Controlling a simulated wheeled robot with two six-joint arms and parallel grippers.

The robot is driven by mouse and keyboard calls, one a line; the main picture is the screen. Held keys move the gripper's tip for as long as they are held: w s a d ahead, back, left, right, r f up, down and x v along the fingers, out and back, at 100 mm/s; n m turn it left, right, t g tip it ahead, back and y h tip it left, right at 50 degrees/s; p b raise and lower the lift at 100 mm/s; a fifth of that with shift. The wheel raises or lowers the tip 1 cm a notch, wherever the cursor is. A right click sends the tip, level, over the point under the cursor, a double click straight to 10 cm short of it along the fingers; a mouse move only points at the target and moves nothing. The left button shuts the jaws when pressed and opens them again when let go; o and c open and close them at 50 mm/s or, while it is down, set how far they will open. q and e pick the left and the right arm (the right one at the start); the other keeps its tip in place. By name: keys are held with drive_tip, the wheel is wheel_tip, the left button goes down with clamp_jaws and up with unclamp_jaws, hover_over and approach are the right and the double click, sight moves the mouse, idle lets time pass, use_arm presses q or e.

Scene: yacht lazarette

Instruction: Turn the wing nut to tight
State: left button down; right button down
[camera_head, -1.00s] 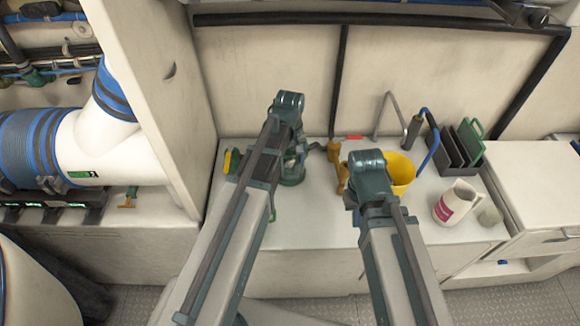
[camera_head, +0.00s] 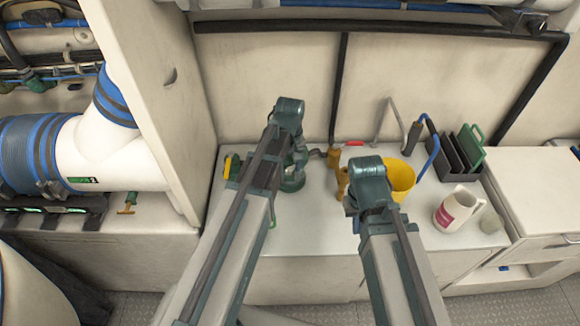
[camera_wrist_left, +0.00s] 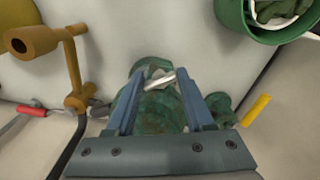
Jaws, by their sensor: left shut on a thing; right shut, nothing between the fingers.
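The silvery wing nut (camera_wrist_left: 160,80) sits on top of a green fitting (camera_wrist_left: 158,110) in the left wrist view. My left gripper (camera_wrist_left: 162,84) has its two blue-grey fingertips on either side of the nut and is shut on it. In the head view the round green base of the fitting (camera_head: 292,183) shows on the counter; the nut and the fingers of my left gripper (camera_head: 292,150) are largely hidden by the arm. My right gripper (camera_head: 368,180) is shut and empty above the counter, its fingertips mostly hidden behind its wrist.
A brown fitting (camera_head: 334,158) and red-handled tool (camera_head: 354,143) lie right of the green fitting. Further right are a yellow bucket (camera_head: 404,178), a dark rack (camera_head: 455,155) and a white jug (camera_head: 457,208). A green bucket (camera_wrist_left: 262,32) is close to my left gripper.

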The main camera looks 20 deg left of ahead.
sight(290, 168)
use_arm(q)
drive_tip(key=m, duration=0.4)
drive_tip(key=shift+m, duration=1.6)
drive_tip(key=shift+c, duration=1.5)
unclamp_jaws()
drive_tip(key=shift+r, duration=0.15)
wheel_tip(290, 168, up, 14)
drive_tip(key=p, duration=1.4)
drive_tip(key=shift+f, duration=0.25)
